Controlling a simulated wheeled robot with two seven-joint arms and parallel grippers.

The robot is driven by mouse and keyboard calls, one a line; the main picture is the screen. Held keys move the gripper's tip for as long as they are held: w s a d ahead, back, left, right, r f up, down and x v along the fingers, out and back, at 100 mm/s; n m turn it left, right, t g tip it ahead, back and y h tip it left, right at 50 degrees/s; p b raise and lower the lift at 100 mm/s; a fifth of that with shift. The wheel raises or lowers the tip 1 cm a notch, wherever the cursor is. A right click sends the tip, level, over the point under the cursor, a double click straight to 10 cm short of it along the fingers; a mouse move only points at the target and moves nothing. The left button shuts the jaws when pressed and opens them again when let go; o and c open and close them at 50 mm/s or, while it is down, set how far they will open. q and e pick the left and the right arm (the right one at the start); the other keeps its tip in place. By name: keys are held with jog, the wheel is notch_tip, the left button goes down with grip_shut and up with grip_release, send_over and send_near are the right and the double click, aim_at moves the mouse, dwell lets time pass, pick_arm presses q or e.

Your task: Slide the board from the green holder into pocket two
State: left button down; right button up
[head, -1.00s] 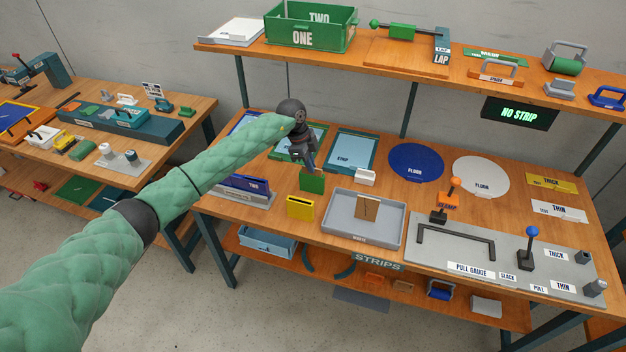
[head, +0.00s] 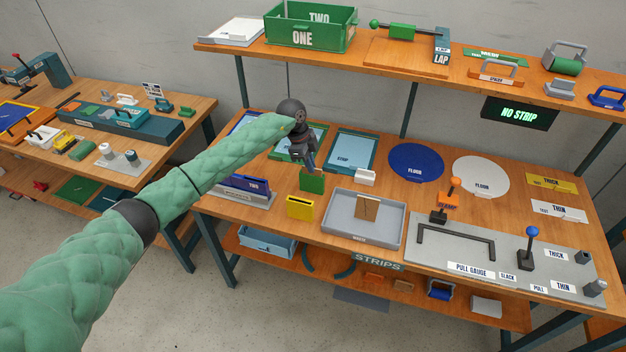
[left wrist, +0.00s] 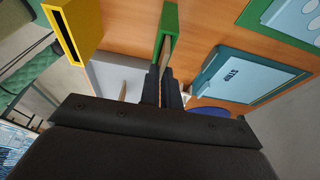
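The green holder (head: 312,184) stands upright near the table's left-middle. It also shows at the top of the left wrist view (left wrist: 171,16). A thin tan board (left wrist: 165,52) sits in its slot, mostly hidden by the holder and fingers. My left gripper (head: 311,168) is directly over the holder. In the left wrist view its dark fingers (left wrist: 162,75) are close together, one on each side of the board, and look shut on it. A blue rack labelled TWO (head: 257,184) stands to the left on a grey base. My right gripper is not in view.
A yellow slotted holder (head: 300,207) stands just in front of the green one. A grey tray (head: 345,233) holding an upright tan piece (head: 367,208) is to the right. A small white block (head: 365,177) and a blue framed STRIP panel (head: 351,147) lie nearby.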

pick_arm(q)
jog(key=shift+r, duration=0.15)
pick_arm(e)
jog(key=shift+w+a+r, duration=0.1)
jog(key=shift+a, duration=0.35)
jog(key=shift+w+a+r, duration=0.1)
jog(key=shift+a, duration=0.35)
pick_arm(q)
jog(key=shift+r, duration=0.1)
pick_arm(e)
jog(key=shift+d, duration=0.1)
